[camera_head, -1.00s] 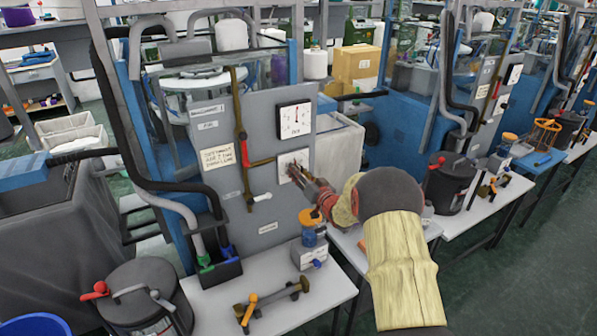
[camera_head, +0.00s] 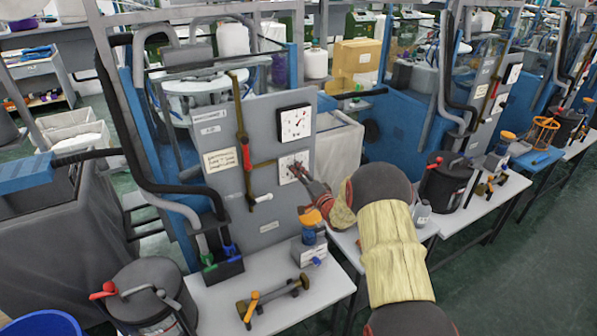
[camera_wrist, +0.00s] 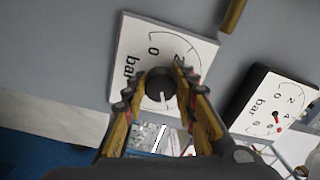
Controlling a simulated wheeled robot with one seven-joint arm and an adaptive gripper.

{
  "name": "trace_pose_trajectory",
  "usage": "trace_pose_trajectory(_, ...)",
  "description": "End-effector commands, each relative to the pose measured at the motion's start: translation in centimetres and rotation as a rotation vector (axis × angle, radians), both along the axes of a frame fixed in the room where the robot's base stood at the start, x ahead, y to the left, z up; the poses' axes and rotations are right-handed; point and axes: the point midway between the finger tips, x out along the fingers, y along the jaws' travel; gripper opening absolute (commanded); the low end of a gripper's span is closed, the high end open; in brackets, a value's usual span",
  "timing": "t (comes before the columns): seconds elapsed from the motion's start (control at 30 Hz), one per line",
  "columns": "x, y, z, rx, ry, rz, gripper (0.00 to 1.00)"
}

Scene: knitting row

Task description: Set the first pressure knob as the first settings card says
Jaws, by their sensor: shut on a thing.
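The first pressure knob (camera_wrist: 159,84) is dark and round, with a light mark on its face. It sits on a white dial plate (camera_wrist: 150,45) marked 0 and bar. My gripper (camera_wrist: 160,95) is shut on the knob, one finger on each side. In the head view my gripper (camera_head: 305,176) reaches the dial plate (camera_head: 286,162) on the grey panel and covers the knob. A cream card (camera_head: 221,162) with handwriting hangs left of the dial; I cannot read it surely. A pressure gauge (camera_head: 295,123) with a red needle sits above; it also shows in the wrist view (camera_wrist: 262,98).
A dark lidded pot (camera_head: 145,295) is at lower left.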

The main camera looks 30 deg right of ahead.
Motion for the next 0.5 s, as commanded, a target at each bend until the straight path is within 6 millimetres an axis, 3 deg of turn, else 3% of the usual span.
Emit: trace_pose_trajectory(0.5,0.00,-0.01,0.10,0.390,0.014,-0.001,0.02)
